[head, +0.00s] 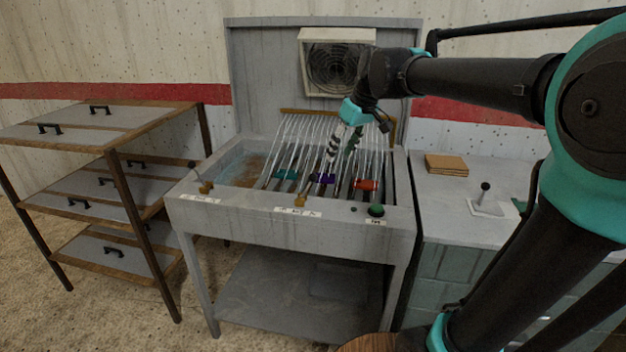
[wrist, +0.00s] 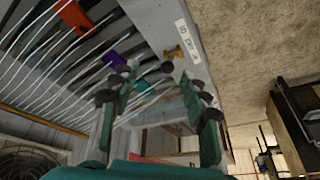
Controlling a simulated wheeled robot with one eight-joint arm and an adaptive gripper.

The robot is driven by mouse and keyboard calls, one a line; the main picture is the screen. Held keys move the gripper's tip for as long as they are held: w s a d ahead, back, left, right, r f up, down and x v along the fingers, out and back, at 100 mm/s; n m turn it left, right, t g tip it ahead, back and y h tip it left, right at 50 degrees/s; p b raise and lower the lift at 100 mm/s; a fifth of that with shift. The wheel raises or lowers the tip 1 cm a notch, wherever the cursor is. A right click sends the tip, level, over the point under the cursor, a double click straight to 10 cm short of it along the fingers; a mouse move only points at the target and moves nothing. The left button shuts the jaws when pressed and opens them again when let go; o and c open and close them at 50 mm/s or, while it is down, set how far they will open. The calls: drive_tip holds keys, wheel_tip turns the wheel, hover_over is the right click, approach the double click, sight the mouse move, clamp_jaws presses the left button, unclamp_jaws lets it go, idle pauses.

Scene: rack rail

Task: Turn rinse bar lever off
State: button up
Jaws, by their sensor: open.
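Two levers stand on the front ledge of the grey sink unit; their labels are too small to read, so I cannot tell which is the rinse bar lever. The left lever (head: 205,187) has a brass base and a black knob tilted back to the left. The middle lever (head: 299,201) shows a brass base; its brass part also shows in the wrist view (wrist: 175,52), with a dark knob near it. My gripper (head: 340,155) hangs above the rack of rods, behind the ledge. In the wrist view its fingers (wrist: 157,82) are spread apart with nothing held.
Pale rods with green, purple (head: 322,179) and red (head: 365,185) clips lie under my gripper. A green knob (head: 376,210) sits at the ledge's right. A shelf rack (head: 117,150) is at left.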

sight(315, 175)
wheel_tip(315, 175, up, 4)
drive_tip(key=a+n, duration=0.1)
drive_tip(key=a, duration=0.2)
drive_tip(key=x, duration=1.7)
drive_tip(key=shift+w+a+f, duration=0.1)
drive_tip(key=shift+w+f, duration=0.1)
drive_tip(key=shift+w, duration=0.05)
clamp_jaws()
